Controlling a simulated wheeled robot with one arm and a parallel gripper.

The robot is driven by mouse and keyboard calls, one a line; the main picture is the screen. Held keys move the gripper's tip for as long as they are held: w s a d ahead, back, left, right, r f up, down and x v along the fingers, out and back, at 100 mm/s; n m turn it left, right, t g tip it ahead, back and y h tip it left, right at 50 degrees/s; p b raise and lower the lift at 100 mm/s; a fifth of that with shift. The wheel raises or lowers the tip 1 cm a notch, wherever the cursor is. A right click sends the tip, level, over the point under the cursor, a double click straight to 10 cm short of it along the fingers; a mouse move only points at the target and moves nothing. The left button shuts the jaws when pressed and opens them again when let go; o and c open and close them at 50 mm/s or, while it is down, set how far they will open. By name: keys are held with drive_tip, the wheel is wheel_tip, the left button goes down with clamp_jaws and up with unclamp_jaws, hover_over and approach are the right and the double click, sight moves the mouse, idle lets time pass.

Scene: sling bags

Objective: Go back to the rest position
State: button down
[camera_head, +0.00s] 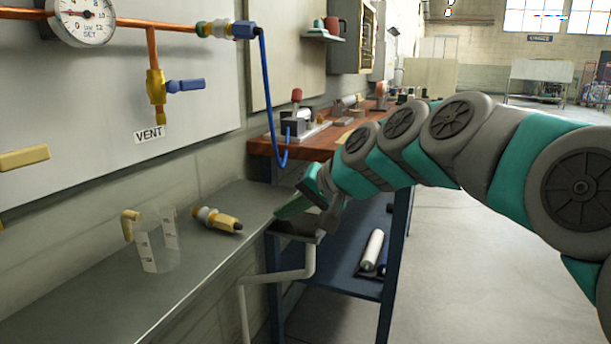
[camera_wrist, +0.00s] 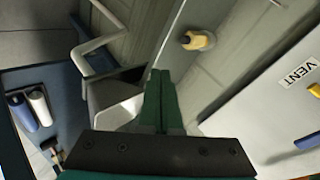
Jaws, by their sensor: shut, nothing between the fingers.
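My arm reaches in from the right in the head view. My gripper (camera_head: 288,207) is at its end, near the right end of the grey metal shelf (camera_head: 110,293). In the wrist view, the two green fingers of my gripper (camera_wrist: 160,75) lie side by side, shut with nothing between them. They are over or beside the end of the shelf; the exact height cannot be told. A small grey bin or basin (camera_wrist: 112,90) is beside the fingers in the wrist view, and my gripper partly hides it in the head view.
A blue hose (camera_head: 267,90) hangs from the gauge panel above. A wooden workbench (camera_head: 325,142) with a blue frame is behind my gripper. Open floor (camera_head: 455,270) is to the right.

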drive_tip(key=s+d+f+g+h, duration=0.2)
drive_tip(key=s+d+f, duration=0.4)
drive_tip(key=s, duration=0.5)
drive_tip(key=s+d+f+n+g+h, duration=0.1)
drive_tip(key=s+d+f+g+h, duration=0.2)
drive_tip(key=s+d+f, duration=0.3)
drive_tip(key=s+d+f+g+h, duration=0.3)
drive_tip(key=s+d+f, duration=0.3)
drive_tip(key=s+f, duration=0.6)
drive_tip(key=s, duration=0.5)
drive_tip(key=shift+s+d+f+n, duration=0.15)
drive_tip(key=shift+s+d+n, duration=0.1)
drive_tip(key=shift+s+n, duration=0.15)
